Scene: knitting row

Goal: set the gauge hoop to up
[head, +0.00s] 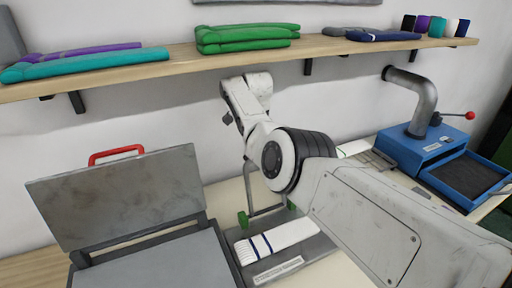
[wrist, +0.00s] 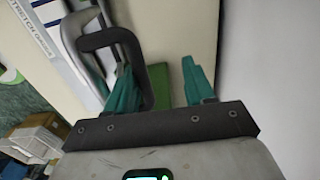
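The gauge hoop (head: 249,188) is a thin grey metal loop at the far edge of the grey gauge plate (head: 285,262). One side of it rises steeply in the head view; my arm hides part of it, so its exact angle is unclear. A green block (head: 243,218) is at its lower end. In the wrist view the dark hoop (wrist: 105,38) loops close to the left finger and overlaps it; contact cannot be told. My gripper (wrist: 160,80) is open, teal fingers apart, with a green block (wrist: 160,88) seen between them. My gripper is not clearly visible in the head view.
A white knitted piece with blue stripes (head: 282,238) lies on the plate. A grey press with a raised lid and red handle (head: 117,152) stands left. A blue machine (head: 432,148) stands right. A shelf (head: 175,68) with folded knits runs above along the wall.

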